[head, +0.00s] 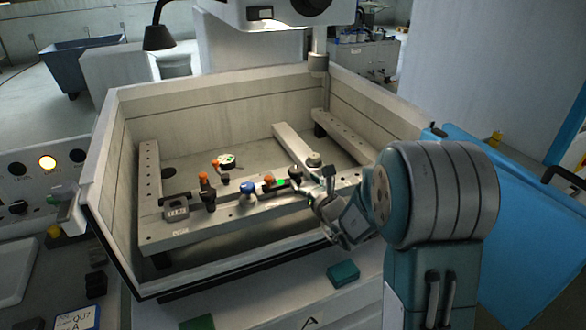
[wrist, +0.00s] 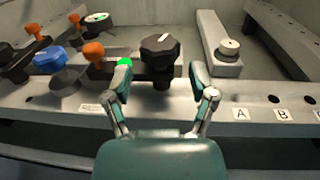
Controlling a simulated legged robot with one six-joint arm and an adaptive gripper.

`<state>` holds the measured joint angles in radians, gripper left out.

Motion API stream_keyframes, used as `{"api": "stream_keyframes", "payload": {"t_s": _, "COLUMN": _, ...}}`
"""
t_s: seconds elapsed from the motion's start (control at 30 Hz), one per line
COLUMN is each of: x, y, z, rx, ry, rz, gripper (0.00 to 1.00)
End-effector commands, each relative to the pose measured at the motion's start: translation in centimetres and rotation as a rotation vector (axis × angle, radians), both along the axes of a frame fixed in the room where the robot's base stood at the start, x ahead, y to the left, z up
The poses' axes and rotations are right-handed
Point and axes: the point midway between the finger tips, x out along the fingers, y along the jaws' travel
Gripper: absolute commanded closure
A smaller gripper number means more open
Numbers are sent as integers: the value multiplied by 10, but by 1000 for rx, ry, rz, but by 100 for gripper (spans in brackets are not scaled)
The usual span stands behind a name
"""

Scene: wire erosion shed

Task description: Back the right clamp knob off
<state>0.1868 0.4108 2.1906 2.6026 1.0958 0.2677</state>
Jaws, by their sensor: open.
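The right clamp knob (wrist: 160,52) is a dark, faceted knob with a white mark on its top, on a short dark stem above the pale front rail (wrist: 265,95). It also shows in the head view (head: 295,172), close to my gripper (head: 317,188). In the wrist view my gripper (wrist: 164,82) is open and empty, with one finger on each side of the knob's stem. The knob stands a little beyond the fingertips. I cannot tell whether either finger touches it.
Left of the knob are orange-topped clamp parts (wrist: 93,51), a blue knob (wrist: 48,60) and a green patch (wrist: 124,62). Right stands a round pale knob (wrist: 228,48) on a bar. The tank wall (head: 112,190) surrounds the rails; a lamp (head: 158,38) hangs at the back left.

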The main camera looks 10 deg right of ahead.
Motion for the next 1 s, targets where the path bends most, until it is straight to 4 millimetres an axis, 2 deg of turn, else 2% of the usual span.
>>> {"api": "stream_keyframes", "payload": {"t_s": 0.2, "x": 39, "y": 13, "z": 0, "rx": 0, "ry": -1, "rz": 3, "gripper": 27}}
{"api": "stream_keyframes", "payload": {"t_s": 0.33, "x": 55, "y": 17, "z": 0, "rx": 0, "ry": 0, "rz": 2, "gripper": 27}}
{"api": "stream_keyframes", "payload": {"t_s": 0.5, "x": 64, "y": 20, "z": 1, "rx": 0, "ry": 0, "rz": 1, "gripper": 27}}
{"api": "stream_keyframes", "payload": {"t_s": 0.73, "x": 64, "y": 20, "z": 1, "rx": 0, "ry": 0, "rz": 1, "gripper": 27}}
{"api": "stream_keyframes", "payload": {"t_s": 0.77, "x": 64, "y": 20, "z": 0, "rx": 0, "ry": 0, "rz": 1, "gripper": 36}}
{"api": "stream_keyframes", "payload": {"t_s": 0.8, "x": 64, "y": 20, "z": 0, "rx": 0, "ry": 0, "rz": 1, "gripper": 53}}
{"api": "stream_keyframes", "payload": {"t_s": 0.9, "x": 64, "y": 20, "z": 1, "rx": -1, "ry": 0, "rz": 1, "gripper": 92}}
{"api": "stream_keyframes", "payload": {"t_s": 1.0, "x": 64, "y": 20, "z": 1, "rx": -1, "ry": 0, "rz": 2, "gripper": 92}}
